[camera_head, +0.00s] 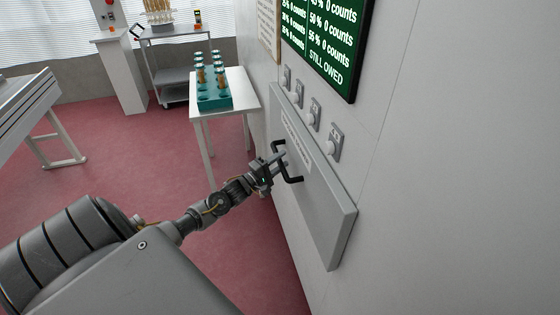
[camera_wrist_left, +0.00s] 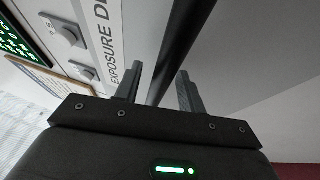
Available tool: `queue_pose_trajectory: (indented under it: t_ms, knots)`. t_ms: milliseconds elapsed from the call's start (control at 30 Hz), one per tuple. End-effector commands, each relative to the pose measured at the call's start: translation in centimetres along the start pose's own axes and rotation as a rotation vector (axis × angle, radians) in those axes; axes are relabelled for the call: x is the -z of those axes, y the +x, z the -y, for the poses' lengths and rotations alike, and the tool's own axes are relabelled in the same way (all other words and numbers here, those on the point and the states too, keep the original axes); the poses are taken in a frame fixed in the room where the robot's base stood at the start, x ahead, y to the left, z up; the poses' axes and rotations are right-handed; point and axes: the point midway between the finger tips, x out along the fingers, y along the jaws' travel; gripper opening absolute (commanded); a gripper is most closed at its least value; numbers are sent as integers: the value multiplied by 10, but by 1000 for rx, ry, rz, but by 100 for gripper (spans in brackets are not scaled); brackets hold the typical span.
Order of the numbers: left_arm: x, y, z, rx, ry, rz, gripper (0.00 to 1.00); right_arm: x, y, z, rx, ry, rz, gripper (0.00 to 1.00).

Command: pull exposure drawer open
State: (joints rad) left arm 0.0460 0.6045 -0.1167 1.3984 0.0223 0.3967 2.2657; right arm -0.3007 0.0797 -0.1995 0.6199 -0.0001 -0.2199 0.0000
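The exposure drawer (camera_head: 318,205) is a long light-grey panel low on the white wall at the right, with a thick front edge and small print along its top. Part of its label, "EXPOSURE D…", shows on the drawer front in the left wrist view (camera_wrist_left: 103,45). Its black bar handle (camera_head: 291,178) stands out from the front. My left gripper (camera_head: 279,158) is at the handle. In the left wrist view, the handle bar (camera_wrist_left: 183,45) runs between my two open fingers (camera_wrist_left: 160,88), with a gap visible on each side. My right gripper is out of view.
A white table (camera_head: 237,90) with a teal rack (camera_head: 214,101) of ears stands beyond my left gripper. Red floor (camera_head: 120,165) is open at left.

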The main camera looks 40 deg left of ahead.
Motion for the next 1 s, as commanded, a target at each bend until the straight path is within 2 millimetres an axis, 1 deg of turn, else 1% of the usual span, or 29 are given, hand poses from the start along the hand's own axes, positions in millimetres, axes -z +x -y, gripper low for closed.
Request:
queue_pose_trajectory:
  t_ms: [233,267,500,533,567,1000]
  knots:
    - [0,1,1,1,0,0,40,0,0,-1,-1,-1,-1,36]
    - [0,1,1,1,0,0,37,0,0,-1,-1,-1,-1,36]
    - [0,1,1,1,0,0,6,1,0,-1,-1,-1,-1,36]
    - [0,1,1,1,-1,0,2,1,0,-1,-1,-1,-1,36]
    - [0,1,1,1,-1,0,0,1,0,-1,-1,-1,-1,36]
    - [-3,-1,1,2,-3,11,0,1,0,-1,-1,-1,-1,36]
